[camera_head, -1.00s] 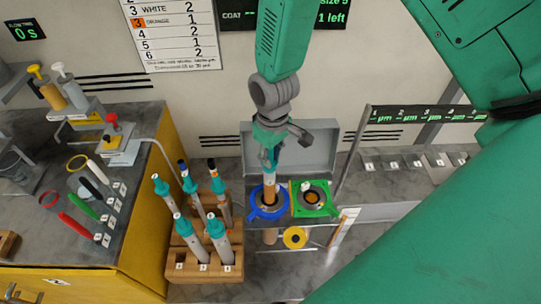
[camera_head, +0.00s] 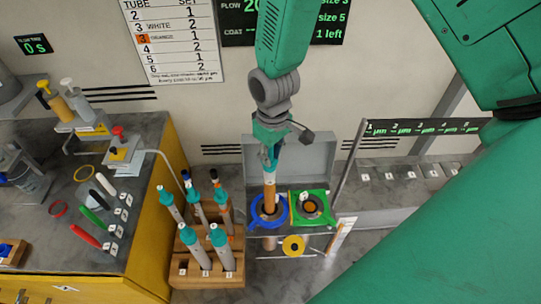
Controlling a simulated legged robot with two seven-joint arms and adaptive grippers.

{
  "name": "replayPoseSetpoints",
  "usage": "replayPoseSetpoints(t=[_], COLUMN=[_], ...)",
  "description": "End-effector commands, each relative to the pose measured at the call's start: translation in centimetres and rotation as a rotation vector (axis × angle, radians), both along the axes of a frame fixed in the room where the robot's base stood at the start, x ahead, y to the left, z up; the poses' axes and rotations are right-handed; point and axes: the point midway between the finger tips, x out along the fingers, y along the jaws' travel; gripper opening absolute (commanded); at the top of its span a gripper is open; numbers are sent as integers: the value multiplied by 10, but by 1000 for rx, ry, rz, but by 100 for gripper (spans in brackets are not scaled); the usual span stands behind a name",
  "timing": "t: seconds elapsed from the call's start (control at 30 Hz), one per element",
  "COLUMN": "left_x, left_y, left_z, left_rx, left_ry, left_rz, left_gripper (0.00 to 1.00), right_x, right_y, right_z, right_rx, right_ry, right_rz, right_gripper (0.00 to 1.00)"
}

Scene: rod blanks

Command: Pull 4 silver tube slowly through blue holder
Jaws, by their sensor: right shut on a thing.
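My right gripper (camera_head: 269,160) hangs over the blue holder (camera_head: 283,214) and is shut on the upper end of a tube. The tube (camera_head: 270,197) stands about upright in the ring of the blue holder; its visible length looks orange-brown rather than silver. Its lower part is hidden by the holder, and its top by the gripper. Several grey tubes with teal tops stand in the wooden rack (camera_head: 207,281) left of the holder. My left gripper is not in view.
A green holder (camera_head: 328,217) sits right beside the blue one. A yellow ring (camera_head: 293,246) is below them. A yellow bench (camera_head: 150,250) with colored handles stands at left. A numbered shelf (camera_head: 430,196) is at right. My green arm fills the right side.

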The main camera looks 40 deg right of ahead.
Motion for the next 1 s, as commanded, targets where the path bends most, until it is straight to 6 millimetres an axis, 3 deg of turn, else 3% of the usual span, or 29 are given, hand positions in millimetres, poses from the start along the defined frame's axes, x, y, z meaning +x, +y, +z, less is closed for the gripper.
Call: replayPoseSetpoints(t=[0.43,1.0], left_x=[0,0], left_y=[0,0], left_z=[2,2], left_rx=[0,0], left_ry=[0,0], left_rz=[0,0], left_gripper=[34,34], right_x=[1,1], right_y=[0,0], right_z=[27,37], right_rx=[0,0], right_ry=[-2,-2], right_rz=[0,0], right_gripper=[0,0])
